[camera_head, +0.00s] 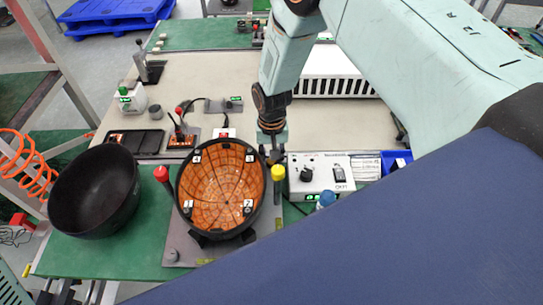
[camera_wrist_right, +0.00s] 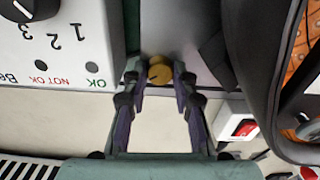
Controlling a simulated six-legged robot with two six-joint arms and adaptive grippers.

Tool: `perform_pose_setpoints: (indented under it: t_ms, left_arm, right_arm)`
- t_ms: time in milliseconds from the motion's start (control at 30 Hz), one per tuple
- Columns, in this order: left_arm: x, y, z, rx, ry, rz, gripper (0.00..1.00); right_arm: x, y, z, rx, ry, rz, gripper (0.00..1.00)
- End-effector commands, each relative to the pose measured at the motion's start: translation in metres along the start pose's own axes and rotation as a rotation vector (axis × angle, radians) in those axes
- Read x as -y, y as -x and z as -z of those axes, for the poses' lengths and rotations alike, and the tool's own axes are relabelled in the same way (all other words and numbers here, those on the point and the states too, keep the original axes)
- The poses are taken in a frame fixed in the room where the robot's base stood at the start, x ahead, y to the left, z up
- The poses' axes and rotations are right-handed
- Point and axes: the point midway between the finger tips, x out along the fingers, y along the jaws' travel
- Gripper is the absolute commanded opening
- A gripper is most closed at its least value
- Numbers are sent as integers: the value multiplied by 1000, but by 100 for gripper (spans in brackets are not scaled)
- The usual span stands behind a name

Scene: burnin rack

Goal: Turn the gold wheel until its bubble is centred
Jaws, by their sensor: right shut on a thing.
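The gold wheel (camera_wrist_right: 159,71) shows in the right wrist view between the fingertips of my right gripper (camera_wrist_right: 160,80). The gripper's two fingers close on it from both sides. In the head view my right gripper (camera_head: 272,150) points down just behind and right of the orange-lined bowl (camera_head: 221,188), and the wheel cannot be made out there. I cannot make out the wheel's bubble in either view. My left gripper is not in view.
A yellow-topped post (camera_head: 278,173) and a white control box (camera_head: 320,174) stand close to my right gripper. A red-topped post (camera_head: 162,174) and a large black bowl (camera_head: 95,190) stand on the left.

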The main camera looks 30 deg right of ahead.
Motion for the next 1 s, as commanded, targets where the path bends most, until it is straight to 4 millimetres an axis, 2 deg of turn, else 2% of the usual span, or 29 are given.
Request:
perform_pose_setpoints:
  t_ms: [367, 933, 967, 1000]
  left_arm:
    - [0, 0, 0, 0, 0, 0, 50]
    - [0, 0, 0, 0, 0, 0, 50]
    - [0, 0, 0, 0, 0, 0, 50]
    - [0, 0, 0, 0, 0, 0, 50]
  right_arm:
    - [0, 1, 1, -1, -156, 1, 0]
    - [0, 1, 1, -1, -180, 1, 0]
    - [0, 1, 1, -1, -180, 1, 30]
    - [0, 1, 1, -1, -180, 1, 33]
